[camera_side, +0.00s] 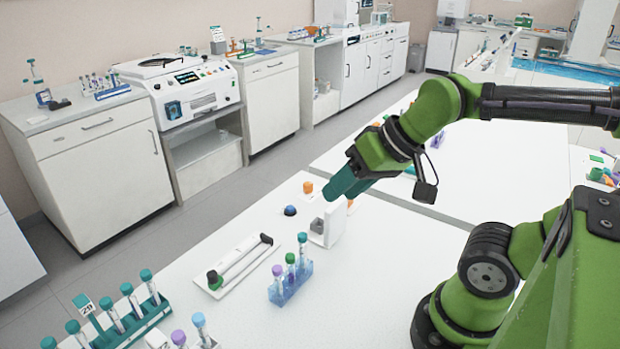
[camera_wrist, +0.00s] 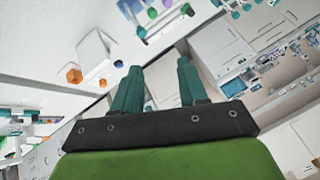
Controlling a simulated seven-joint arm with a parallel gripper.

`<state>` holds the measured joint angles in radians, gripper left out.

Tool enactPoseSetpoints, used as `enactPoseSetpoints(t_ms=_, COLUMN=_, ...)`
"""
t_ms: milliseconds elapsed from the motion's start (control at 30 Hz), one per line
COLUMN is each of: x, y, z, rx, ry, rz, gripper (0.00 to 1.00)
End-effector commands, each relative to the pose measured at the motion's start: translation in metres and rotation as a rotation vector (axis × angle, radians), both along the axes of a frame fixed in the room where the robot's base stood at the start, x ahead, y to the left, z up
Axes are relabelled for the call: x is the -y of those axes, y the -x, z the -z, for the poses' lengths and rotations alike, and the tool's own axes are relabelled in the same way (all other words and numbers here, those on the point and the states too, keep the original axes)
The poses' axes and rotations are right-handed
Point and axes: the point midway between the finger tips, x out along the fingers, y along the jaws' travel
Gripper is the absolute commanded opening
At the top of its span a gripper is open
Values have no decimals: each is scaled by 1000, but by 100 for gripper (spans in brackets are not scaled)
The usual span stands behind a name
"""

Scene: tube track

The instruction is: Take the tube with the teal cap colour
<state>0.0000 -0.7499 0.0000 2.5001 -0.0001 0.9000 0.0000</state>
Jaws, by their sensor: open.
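Several teal-capped tubes (camera_side: 147,277) stand upright in a teal rack (camera_side: 128,332) at the lower left of the side view. A small blue rack (camera_side: 290,287) near the middle holds three tubes, with a purple cap (camera_side: 277,270), a green cap (camera_side: 290,258) and a teal-looking cap (camera_side: 302,238). A blurred rack with capped tubes (camera_wrist: 160,14) shows at the top of the wrist view. My gripper (camera_side: 338,186) has teal fingers and hangs above the table, beyond the blue rack and apart from it. The wrist view shows its fingers (camera_wrist: 158,72) spread, with nothing between them.
A white block-like device (camera_side: 328,226) stands below my gripper, with an orange cube (camera_side: 307,187) and a blue dome (camera_side: 290,210) nearby. A white tray with a dark-ended rod (camera_side: 240,264) lies left of the blue rack. Purple- and blue-capped tubes (camera_side: 199,320) stand at the front edge.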

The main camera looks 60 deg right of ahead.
Motion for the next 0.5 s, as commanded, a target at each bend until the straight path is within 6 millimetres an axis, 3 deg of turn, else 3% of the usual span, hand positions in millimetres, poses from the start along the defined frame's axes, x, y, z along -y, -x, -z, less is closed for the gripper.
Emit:
enactPoseSetpoints(t_ms=100, x=0, y=0, z=0, rx=0, ry=0, rz=0, gripper=34)
enactPoseSetpoints(t_ms=400, x=0, y=-1, z=3, rx=-14, ry=0, rz=0, gripper=34)
enactPoseSetpoints(t_ms=500, x=0, y=-10, z=9, rx=-57, ry=9, rz=-5, gripper=34)
